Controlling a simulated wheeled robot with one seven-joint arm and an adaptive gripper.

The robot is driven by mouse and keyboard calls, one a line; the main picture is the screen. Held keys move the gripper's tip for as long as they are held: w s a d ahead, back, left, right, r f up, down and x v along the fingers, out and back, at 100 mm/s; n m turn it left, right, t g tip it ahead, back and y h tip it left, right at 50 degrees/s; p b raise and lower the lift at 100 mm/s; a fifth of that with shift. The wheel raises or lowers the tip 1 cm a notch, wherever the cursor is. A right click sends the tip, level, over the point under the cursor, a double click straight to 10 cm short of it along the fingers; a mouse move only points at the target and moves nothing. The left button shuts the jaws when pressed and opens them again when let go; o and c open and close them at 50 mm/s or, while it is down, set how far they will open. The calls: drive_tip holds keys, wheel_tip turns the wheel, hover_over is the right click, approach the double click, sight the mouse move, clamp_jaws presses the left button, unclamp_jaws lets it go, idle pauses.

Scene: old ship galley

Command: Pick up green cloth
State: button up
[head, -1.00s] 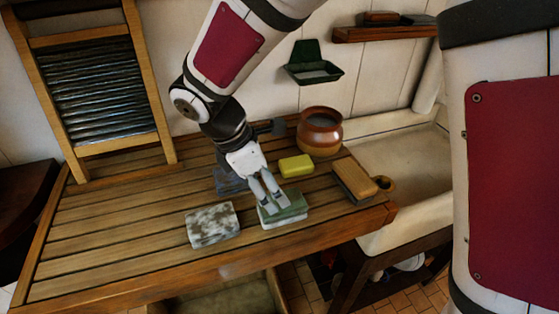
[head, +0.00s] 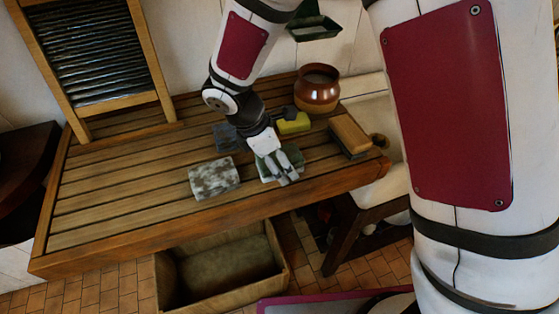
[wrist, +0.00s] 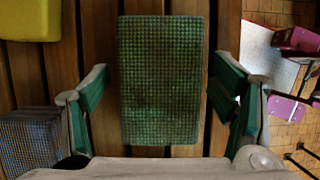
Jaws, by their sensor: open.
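The green cloth (wrist: 161,80) is a flat, textured green rectangle on the slatted wooden counter. In the wrist view it lies lengthwise between my two fingers, with wood showing on both sides of it. In the head view the cloth (head: 297,157) is partly hidden by my gripper (head: 283,180), which points down over it near the counter's front edge. My gripper is open, one finger to each side of the cloth. I cannot tell how far the fingertips are above the wood.
A mottled grey-white cloth (head: 214,179) lies left of my gripper, and a blue cloth (head: 226,137) behind. A yellow block (head: 293,123), a brush (head: 349,135) and a brown pot (head: 317,90) stand behind and right. A wooden box (head: 222,275) is below the counter.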

drive_tip(key=shift+f, duration=0.2)
drive_tip(key=c, duration=1.4)
drive_tip(key=shift+r, duration=0.15)
drive_tip(key=shift+c, duration=0.2)
